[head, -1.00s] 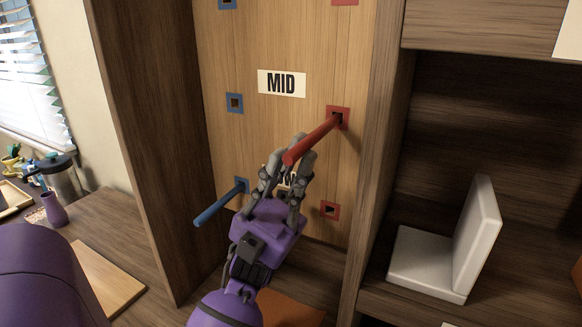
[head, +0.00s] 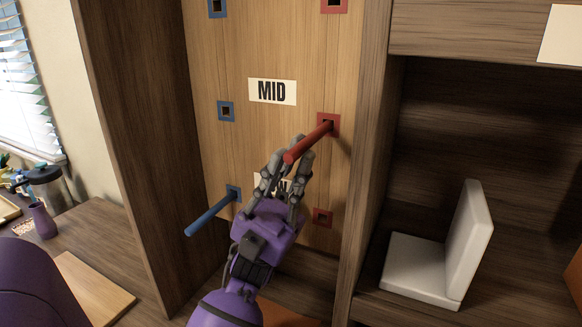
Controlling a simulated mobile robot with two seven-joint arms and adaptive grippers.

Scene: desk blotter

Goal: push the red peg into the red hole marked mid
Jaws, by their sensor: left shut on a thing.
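The red peg (head: 308,143) has its far end at the red-framed hole (head: 333,120) level with the MID label (head: 272,91). It seems to sit partly inside the hole, with most of its length sticking out toward me and tilted down to the left in the picture. My left gripper (head: 291,160) is shut on the red peg near its outer end. The fingers hide part of the lower label. My right gripper is not in view.
A blue peg (head: 211,212) sticks out of the lower blue-framed hole, left of my gripper. Other red (head: 322,217) and blue (head: 226,111) frames show empty holes. Dark side walls (head: 140,130) flank the board. A white bookend (head: 430,265) stands on the right shelf.

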